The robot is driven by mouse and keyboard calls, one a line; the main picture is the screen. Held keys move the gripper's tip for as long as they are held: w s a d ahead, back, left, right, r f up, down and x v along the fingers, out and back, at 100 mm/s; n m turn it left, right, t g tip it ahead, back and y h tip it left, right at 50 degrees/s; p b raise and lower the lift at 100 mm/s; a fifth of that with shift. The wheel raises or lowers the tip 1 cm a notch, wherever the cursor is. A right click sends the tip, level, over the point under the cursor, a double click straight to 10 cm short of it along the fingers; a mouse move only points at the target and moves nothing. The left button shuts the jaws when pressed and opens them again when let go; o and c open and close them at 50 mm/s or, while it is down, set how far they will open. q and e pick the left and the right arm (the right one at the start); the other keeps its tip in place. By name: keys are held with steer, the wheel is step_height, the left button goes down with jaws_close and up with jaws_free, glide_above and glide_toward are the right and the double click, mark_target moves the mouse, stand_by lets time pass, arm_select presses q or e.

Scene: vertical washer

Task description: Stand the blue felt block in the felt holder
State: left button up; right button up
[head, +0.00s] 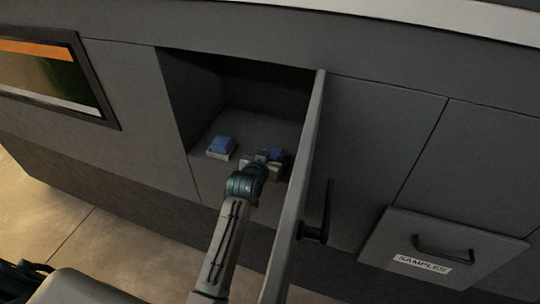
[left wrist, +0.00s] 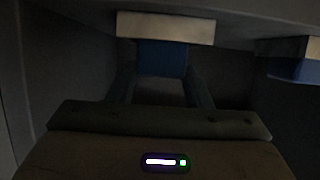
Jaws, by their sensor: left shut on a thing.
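My left gripper (head: 266,156) reaches into the open compartment and is shut on a blue felt block (head: 277,154). In the left wrist view the block (left wrist: 162,58) sits between the two fingers (left wrist: 166,92). A pale piece (left wrist: 166,27) lies directly against the block there, and its edge shows under the gripper in the head view. I cannot tell whether it is a separate holder or how deep the block sits. A second blue block (head: 222,145) rests on a pale base to the left, apart from the gripper. My right gripper is not in view.
The compartment's open door (head: 300,185) stands close to the right of my left arm. The compartment floor (head: 240,125) is clear behind the blocks.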

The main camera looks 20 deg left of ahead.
arm_select(q)
steer(key=shift+w+f, duration=0.15)
steer(key=shift+w, duration=0.15)
steer(key=o, duration=1.1)
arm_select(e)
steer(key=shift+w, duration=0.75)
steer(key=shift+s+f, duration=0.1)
arm_select(q)
steer(key=shift+s, duration=0.35)
steer(key=b+v, duration=0.3)
steer(key=v, duration=0.7)
steer(key=shift+b, duration=0.3)
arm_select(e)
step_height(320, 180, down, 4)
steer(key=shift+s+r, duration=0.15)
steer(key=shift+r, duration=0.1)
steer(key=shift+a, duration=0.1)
